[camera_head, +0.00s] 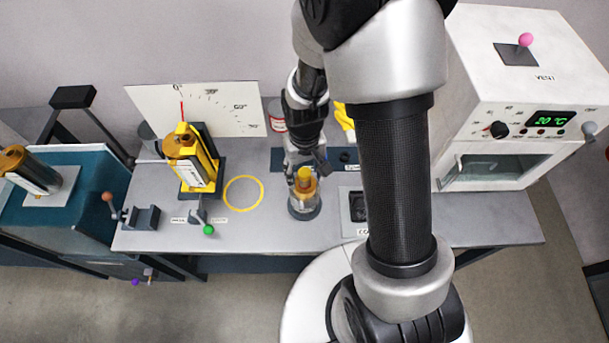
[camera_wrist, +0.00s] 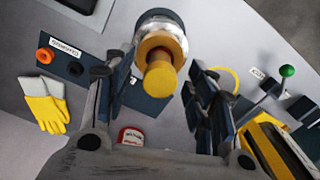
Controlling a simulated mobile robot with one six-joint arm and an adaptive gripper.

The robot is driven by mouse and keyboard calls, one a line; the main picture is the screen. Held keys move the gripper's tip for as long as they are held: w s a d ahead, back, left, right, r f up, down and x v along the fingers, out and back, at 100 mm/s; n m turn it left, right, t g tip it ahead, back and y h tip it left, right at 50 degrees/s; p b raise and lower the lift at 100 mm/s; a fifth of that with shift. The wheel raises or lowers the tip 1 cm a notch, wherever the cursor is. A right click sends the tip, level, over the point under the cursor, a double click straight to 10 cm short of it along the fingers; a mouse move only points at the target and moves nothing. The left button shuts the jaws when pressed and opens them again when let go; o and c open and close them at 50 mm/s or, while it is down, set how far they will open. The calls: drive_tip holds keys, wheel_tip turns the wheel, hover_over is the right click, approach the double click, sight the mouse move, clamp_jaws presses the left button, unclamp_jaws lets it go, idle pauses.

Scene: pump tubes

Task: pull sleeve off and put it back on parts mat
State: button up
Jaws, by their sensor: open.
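A yellow cylindrical piece, seemingly the sleeve (camera_head: 304,174), stands upright on top of a pump tube (camera_head: 303,206) with an amber collar and a dark round base. In the wrist view the sleeve (camera_wrist: 161,78) points toward the camera. My gripper (camera_head: 305,163) is over the tube's top. Its fingers are open, one on each side of the sleeve in the wrist view (camera_wrist: 163,80), with visible gaps. A dark blue mat (camera_wrist: 141,101), likely the parts mat, lies beside the tube, partly hidden by my fingers. An orange ring (camera_wrist: 45,55) and a black ring (camera_wrist: 75,69) sit on it.
A yellow-framed tube stand (camera_head: 190,165) and a yellow circle (camera_head: 243,193) are to the left. A white oven (camera_head: 515,100) stands at the right.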

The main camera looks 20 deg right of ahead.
sight(304, 171)
drive_tip(key=shift+f, duration=0.65)
drive_tip(key=shift+c, duration=0.3)
clamp_jaws()
idle(0.4)
drive_tip(key=shift+r+p, duration=0.5)
drive_tip(key=shift+r, duration=0.25)
idle(0.7)
drive_tip(key=shift+r+p, duration=1.65)
drive_tip(key=shift+r, duration=0.55)
drive_tip(key=shift+w, duration=0.15)
